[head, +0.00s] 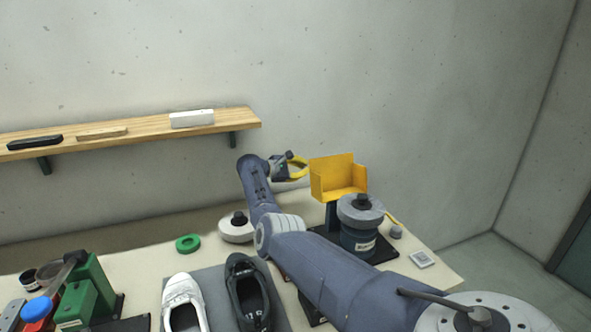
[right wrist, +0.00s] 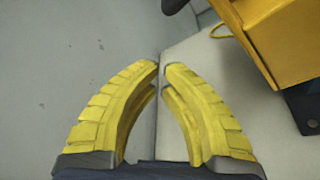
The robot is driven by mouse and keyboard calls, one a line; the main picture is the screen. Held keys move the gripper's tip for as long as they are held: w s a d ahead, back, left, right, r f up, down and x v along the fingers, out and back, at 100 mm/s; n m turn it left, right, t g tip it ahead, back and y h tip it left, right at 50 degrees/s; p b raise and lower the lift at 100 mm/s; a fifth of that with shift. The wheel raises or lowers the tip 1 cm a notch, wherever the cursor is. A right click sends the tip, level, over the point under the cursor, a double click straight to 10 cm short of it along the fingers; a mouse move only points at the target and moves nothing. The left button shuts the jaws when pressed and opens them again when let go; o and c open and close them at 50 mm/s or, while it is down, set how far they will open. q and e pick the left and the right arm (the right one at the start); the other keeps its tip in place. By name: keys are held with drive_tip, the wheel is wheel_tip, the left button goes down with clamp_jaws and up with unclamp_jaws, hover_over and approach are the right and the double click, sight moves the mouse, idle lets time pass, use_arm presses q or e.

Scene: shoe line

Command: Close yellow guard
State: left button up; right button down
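The yellow guard (head: 337,180) stands at the right of the table on a dark post, with its front and top side open toward me. It also shows at the upper right of the right wrist view (right wrist: 278,35). My right gripper (head: 304,166) is just left of the guard in the head view, apart from it. Its yellow fingers in the right wrist view (right wrist: 161,66) are brought together at the tips, with only a thin gap and nothing between them. My left gripper is not in view.
A dark, grey-topped cylinder (head: 359,238) stands just in front of the guard. A white shoe (head: 183,299) and a black shoe (head: 248,292) lie on a grey mat. A green ring (head: 188,243) and a green machine (head: 88,291) are further left. A wooden shelf (head: 150,131) is on the wall.

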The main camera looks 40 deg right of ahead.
drive_tip(key=shift+s+d+r, duration=0.5)
drive_tip(key=shift+s, duration=0.25)
drive_tip(key=shift+s+d+r, duration=0.5)
drive_tip(key=shift+s, duration=0.25)
drive_tip(key=shift+r, duration=0.15)
